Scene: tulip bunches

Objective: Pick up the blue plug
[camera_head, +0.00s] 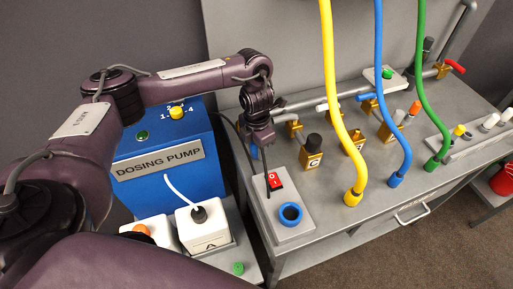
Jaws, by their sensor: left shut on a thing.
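My left gripper (261,146) points down above the left end of the grey bench, behind the red switch. It is shut on a small blue piece, apparently the blue plug (254,152), mostly hidden by the gripper. Dark thin lines run down beside it toward the switch plate; I cannot tell if they are cable or finger edges. A blue ring-shaped socket (290,213) sits on the plate in front of the switch and looks empty. My right gripper is out of view.
The blue dosing pump (160,186) and a white bottle (204,228) stand left of the bench. Yellow (333,100), blue (380,80) and green (422,80) hoses hang over the grey bench (340,226). A brass valve marked C (311,158) stands right of the gripper.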

